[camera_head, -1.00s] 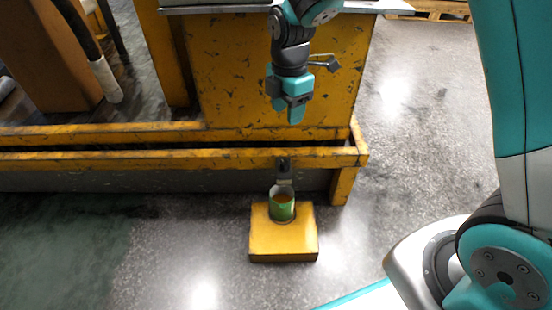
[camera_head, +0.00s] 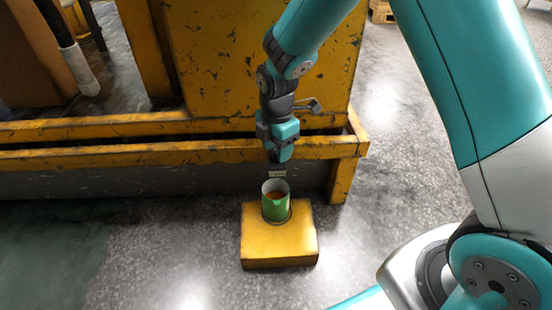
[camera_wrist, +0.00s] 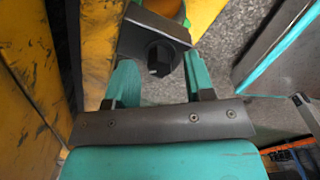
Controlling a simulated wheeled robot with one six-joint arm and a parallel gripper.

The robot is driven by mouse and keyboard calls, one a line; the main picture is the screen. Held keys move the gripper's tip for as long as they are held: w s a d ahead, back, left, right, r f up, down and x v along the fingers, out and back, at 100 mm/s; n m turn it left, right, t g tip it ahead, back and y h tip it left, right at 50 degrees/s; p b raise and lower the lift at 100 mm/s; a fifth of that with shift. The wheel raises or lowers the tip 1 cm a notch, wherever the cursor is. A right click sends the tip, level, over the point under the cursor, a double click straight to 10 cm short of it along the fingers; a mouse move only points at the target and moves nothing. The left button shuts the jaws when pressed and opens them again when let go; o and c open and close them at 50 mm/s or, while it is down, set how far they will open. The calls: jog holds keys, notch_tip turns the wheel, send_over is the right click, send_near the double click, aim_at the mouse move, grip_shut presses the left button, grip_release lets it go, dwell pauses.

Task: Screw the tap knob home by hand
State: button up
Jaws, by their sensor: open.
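The tap knob (camera_wrist: 159,58) is a small dark round knob with a raised grip bar, on a grey metal tap block (camera_wrist: 136,40) in the wrist view. My gripper (camera_wrist: 160,66) is open, with one teal finger to the left of the knob and one to the right. Gaps show between fingers and knob; I cannot tell whether the tips reach its depth. In the head view my gripper (camera_head: 280,154) points down just above the tap (camera_head: 277,174) and hides the knob there.
A green can (camera_head: 275,208) with orange contents stands on a yellow block (camera_head: 279,247) below the tap. A yellow frame rail (camera_head: 110,150) runs along the machine (camera_head: 260,60) behind the tap. Open floor (camera_head: 400,160) lies to the right.

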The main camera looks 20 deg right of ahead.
jog(key=shift+f, duration=0.5)
grip_shut()
